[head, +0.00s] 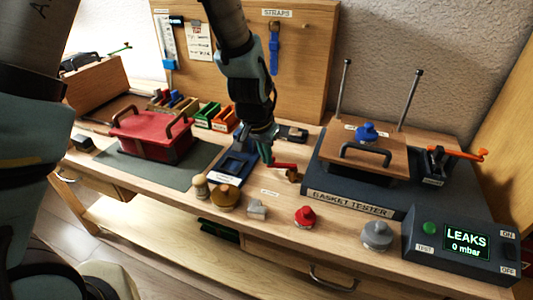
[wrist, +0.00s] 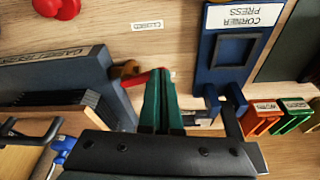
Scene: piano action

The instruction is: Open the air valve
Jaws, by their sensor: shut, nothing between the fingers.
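The air valve has a red lever (head: 285,165) and a brass body (head: 293,175), on the bench at the left side of the gasket tester. In the wrist view the red lever (wrist: 138,77) runs from the brass body (wrist: 128,69) toward my fingers. A small label (wrist: 147,25) lies in front of it and seems to read "CLOSED". My gripper (head: 267,157) is shut and empty, with its green fingertips (wrist: 163,74) at the lever's free end. The fingers hide that end, and I cannot tell whether they touch it.
The gasket tester (head: 350,205) stands right of the valve, with a wooden plate, blue knob and upright posts. The blue corner press (head: 236,165) is close on the left. Several knobs, including a red one (head: 305,217), line the front edge. A display (head: 465,243) reads "LEAKS 0 mbar".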

